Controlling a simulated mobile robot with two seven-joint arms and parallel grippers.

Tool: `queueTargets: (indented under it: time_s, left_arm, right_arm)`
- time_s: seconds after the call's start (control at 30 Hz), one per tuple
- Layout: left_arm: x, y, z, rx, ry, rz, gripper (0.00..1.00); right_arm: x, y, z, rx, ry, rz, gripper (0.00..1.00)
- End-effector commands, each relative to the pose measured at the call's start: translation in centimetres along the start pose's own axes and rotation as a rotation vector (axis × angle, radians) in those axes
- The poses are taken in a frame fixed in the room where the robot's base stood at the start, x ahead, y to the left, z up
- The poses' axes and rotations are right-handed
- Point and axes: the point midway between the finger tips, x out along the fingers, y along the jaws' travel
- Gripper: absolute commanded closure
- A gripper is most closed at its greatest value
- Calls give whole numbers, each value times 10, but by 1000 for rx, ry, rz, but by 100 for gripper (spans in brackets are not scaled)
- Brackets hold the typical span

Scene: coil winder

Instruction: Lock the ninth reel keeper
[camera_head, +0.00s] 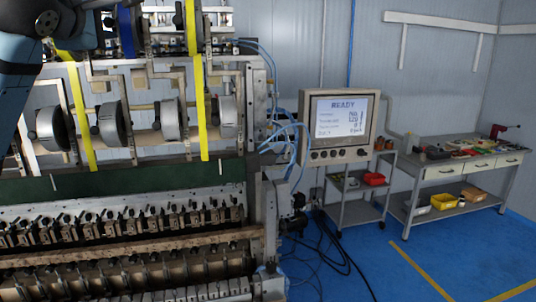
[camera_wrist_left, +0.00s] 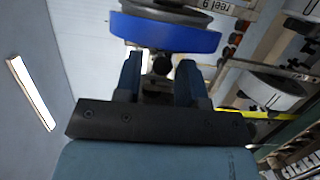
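In the left wrist view, a blue-rimmed reel (camera_wrist_left: 165,35) is just beyond my left gripper (camera_wrist_left: 160,75). Its two fingers are apart, with a small dark round knob (camera_wrist_left: 162,65) between them and gaps on both sides. The knob may be the reel keeper, but I cannot tell whether it is locked. A label reading "reel 9" (camera_wrist_left: 218,5) is at the top edge. In the head view, the blue reel (camera_head: 126,30) shows edge-on at the upper left, beside my left arm; the fingertips are hard to make out there. My right gripper is not in view.
Several grey reels (camera_head: 168,119) hang on the rack below, with yellow strips (camera_head: 195,80) in front. A screen reading READY (camera_head: 341,117) stands right of the machine. A small cart (camera_head: 357,205) and a workbench (camera_head: 458,170) stand farther right. The blue floor at right is clear.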

Motion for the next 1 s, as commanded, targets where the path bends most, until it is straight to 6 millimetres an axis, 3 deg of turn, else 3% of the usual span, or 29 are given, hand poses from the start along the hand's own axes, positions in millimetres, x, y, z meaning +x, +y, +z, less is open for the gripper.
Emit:
queueTargets:
  time_s: [0.47,1.0]
  left_arm:
    - [-1,-2,1,1,-2,-3,63]
    - [-41,-2,0,1,-3,-2,63]
  right_arm:
    - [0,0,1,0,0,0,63]
    - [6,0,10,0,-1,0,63]
